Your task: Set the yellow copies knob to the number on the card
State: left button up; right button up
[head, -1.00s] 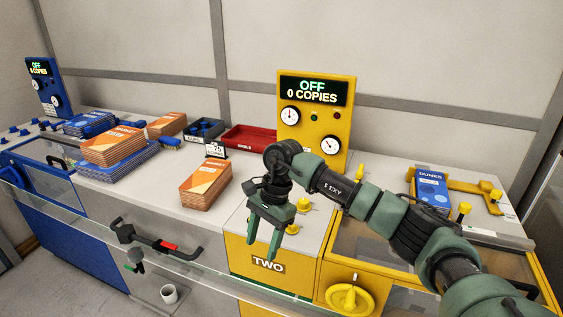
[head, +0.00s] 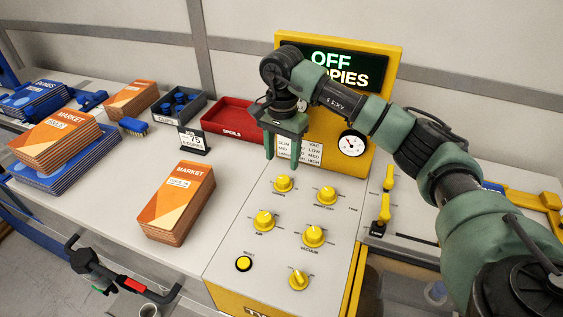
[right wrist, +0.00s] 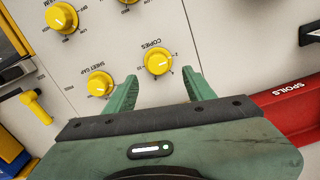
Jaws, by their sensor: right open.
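The yellow copies knob (head: 283,184) is at the back left of the grey control panel. In the right wrist view the copies knob (right wrist: 158,61), labelled COPIES with a number scale, shows just beyond my fingers. My right gripper (head: 281,163) is open and empty, pointing down above it. In the right wrist view its two green fingers (right wrist: 160,77) stand apart with the knob roughly between their lines, not clasped. A small white card (head: 195,140) in a black stand reads 75, with smaller print beneath. The yellow display (head: 335,62) reads OFF, its copies line partly hidden by my arm. My left gripper is not in view.
A sheet gap knob (head: 327,195) stands close to the right of the copies knob, with other yellow knobs and a round button (head: 243,264) nearer. A red spoils tray (head: 226,117) is behind left. An orange Market stack (head: 178,203) sits left of the panel.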

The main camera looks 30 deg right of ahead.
aim_at(283, 179)
jog(key=f, duration=0.1)
jog(key=f+p, duration=0.1)
jog(key=f, duration=0.1)
jog(key=shift+s+f, duration=0.25)
jog(key=shift+s, duration=0.15)
jog(key=f, duration=0.2)
jog(key=f+p, duration=0.1)
jog(key=shift+w+f, duration=0.2)
jog(key=shift+f, duration=0.3)
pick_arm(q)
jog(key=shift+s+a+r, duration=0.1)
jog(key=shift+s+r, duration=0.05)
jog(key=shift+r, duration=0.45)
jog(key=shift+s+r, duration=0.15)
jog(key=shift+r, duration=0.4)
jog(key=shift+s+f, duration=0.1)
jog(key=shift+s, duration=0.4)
pick_arm(e)
grip_shut()
